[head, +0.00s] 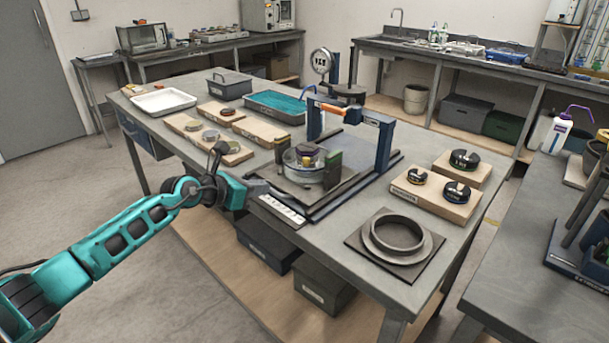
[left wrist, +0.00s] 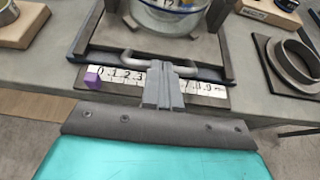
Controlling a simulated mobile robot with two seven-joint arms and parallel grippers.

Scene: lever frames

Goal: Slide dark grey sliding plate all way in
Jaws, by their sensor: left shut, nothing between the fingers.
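The dark grey sliding plate (head: 292,188) lies in a dark frame with blue uprights (head: 384,148) on the workbench. It carries a round glass dish (head: 305,170) between upright blocks. In the left wrist view the plate (left wrist: 98,35) has a pale metal bar handle (left wrist: 127,58) on its near edge. My left gripper (head: 262,188) is at that near edge, its fingers shut and empty. In the left wrist view its fingertips (left wrist: 158,80) overlap the handle; I cannot tell whether they touch. A white number scale (head: 282,208) runs below, with a purple marker (left wrist: 92,77) near 0.
An orange-and-blue crossbar (head: 345,113) spans the frame above the plate. A grey ring on a square base (head: 397,240) sits at the near right. Wooden boards with weights (head: 440,192) lie right of the frame; other boards (head: 208,138) lie left. Aisle floor is clear.

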